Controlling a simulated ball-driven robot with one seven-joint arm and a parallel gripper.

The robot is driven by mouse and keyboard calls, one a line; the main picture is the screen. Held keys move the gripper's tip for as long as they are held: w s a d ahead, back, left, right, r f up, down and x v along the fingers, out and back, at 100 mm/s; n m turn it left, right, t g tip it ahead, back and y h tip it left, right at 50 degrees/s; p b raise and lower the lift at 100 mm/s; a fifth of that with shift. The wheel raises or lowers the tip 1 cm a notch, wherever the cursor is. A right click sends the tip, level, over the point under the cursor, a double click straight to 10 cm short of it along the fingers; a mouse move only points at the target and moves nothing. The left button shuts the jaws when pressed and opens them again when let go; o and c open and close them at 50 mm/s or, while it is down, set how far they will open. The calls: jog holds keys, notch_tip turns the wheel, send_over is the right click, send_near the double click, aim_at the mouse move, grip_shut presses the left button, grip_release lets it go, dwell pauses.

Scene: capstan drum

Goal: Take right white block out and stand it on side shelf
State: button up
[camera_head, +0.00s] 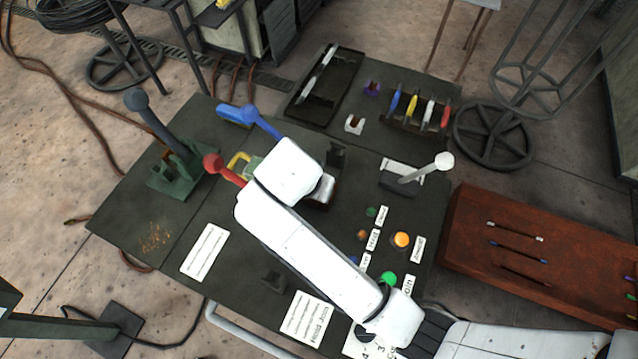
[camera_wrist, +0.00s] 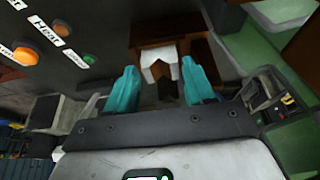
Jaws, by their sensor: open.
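My gripper (camera_wrist: 159,72) is open, with teal fingers spread left and right in the wrist view. A white block (camera_wrist: 159,57) with a notched lower edge shows just beyond and between the fingertips, at a brown holder (camera_wrist: 150,32); contact with the fingers cannot be made out. In the head view my arm hides most of this spot, and only a little brown shows by the wrist. Another small white notched block (camera_head: 354,125) stands on the dark back panel. Which block is the right one, I cannot tell.
A rust-red side surface (camera_head: 570,225) at the right carries several thin rods and has free room.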

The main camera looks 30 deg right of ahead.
jog(key=shift+x, duration=1.05)
jog(key=c, duration=0.9)
jog(key=shift+r, duration=0.15)
